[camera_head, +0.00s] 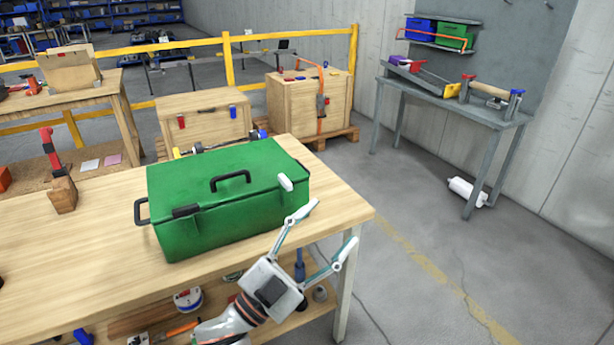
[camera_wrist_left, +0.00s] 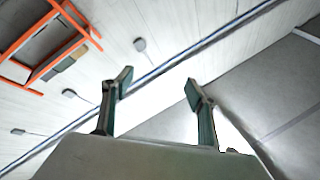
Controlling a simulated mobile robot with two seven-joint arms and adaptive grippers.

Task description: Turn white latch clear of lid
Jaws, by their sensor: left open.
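A green toolbox (camera_head: 195,220) with a closed lid (camera_head: 200,172) stands on the wooden workbench. The lid has a black handle on top. A small white latch (camera_head: 285,182) shows at the lid's right end, tilted. My left gripper (camera_head: 331,223) is open and empty, below and to the right of the latch, beside the box's front right corner. It appears apart from the latch. In the left wrist view, my gripper's two fingers (camera_wrist_left: 158,88) are spread with nothing between them; the latch and box do not show there. My right gripper is not in view.
The workbench (camera_head: 60,240) has clear top left of the box. A wooden block with a red-handled tool (camera_head: 62,190) stands at its left. A metal rod-like tool (camera_head: 220,144) lies behind the box. Right of the bench is open floor, then a grey table (camera_head: 455,105).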

